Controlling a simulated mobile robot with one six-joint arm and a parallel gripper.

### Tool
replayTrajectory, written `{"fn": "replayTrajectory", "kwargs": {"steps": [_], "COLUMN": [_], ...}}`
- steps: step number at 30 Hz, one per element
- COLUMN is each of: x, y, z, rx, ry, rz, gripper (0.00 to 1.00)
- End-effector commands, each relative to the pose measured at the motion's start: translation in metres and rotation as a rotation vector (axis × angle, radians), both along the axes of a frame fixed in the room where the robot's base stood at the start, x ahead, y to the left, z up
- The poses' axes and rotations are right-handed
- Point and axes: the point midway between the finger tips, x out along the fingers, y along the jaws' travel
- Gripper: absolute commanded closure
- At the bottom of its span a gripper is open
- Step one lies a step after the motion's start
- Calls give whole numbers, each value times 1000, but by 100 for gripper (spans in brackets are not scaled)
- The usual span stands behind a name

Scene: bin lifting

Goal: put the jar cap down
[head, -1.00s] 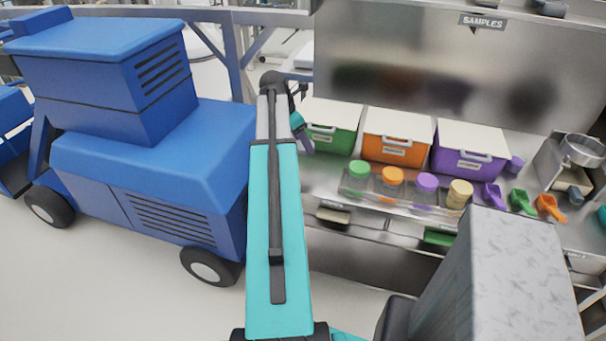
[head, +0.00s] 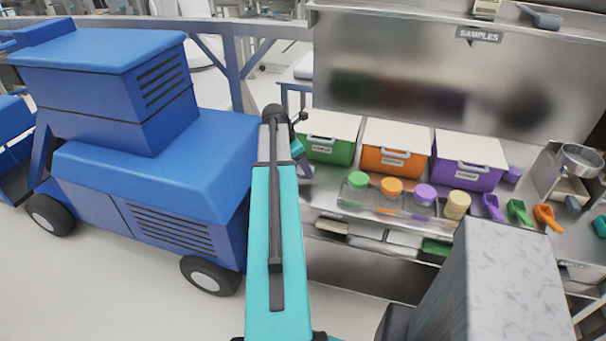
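Jars with coloured caps stand in a clear rack on the steel counter: a green cap (head: 358,180), an orange cap (head: 392,186), a purple cap (head: 425,193) and a tan cap (head: 458,201). I cannot tell which cap the task means, and no loose cap shows clearly. My teal arm reaches forward to the left end of the counter. My gripper (head: 304,168) is a small grey-purple shape beside the arm's far end, left of the rack and in front of the green bin. It is mostly hidden by the arm, so its fingers and anything in them cannot be made out.
Green (head: 329,149), orange (head: 394,160) and purple (head: 466,173) bins with white lids stand behind the rack. Purple, green and orange scoops (head: 518,211) and a metal pot (head: 582,151) are to the right. A large blue machine (head: 150,160) stands close left of my arm.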

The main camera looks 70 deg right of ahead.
Motion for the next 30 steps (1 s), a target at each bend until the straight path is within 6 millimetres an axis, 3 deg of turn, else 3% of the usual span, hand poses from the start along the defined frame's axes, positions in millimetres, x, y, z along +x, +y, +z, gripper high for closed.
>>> {"fn": "replayTrajectory", "kwargs": {"steps": [14,30], "x": [-1,-1], "y": [0,-1], "z": [-5,-41], "rx": [0,0], "ry": [0,0], "rz": [-1,-2], "gripper": [68,68]}}
